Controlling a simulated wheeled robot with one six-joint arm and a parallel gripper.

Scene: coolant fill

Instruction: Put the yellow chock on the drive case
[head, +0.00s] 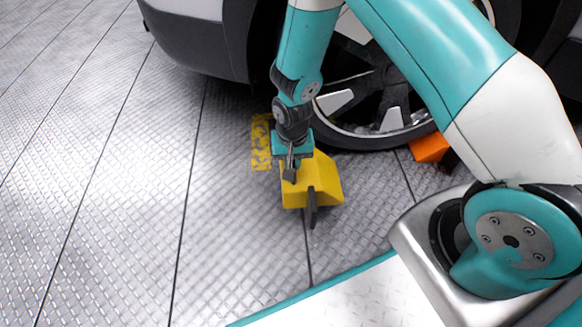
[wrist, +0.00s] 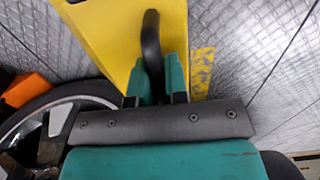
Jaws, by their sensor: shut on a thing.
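The yellow chock (head: 318,180) is a wedge-shaped block with a dark handle (head: 312,208). It is in front of the car wheel in the head view; I cannot tell whether it touches the floor. My gripper (head: 291,170) reaches down onto it from above. In the wrist view the yellow chock (wrist: 110,35) fills the upper middle, and my gripper (wrist: 161,75) is shut on its dark curved handle (wrist: 151,45). I do not make out the drive case in either view.
A car wheel (head: 375,100) and dark car body (head: 200,35) stand behind the chock. An orange block (head: 430,148) sits by the wheel's right side. A worn yellow floor marking (head: 261,142) lies left of the gripper. The metal-plate floor at left (head: 110,190) is clear.

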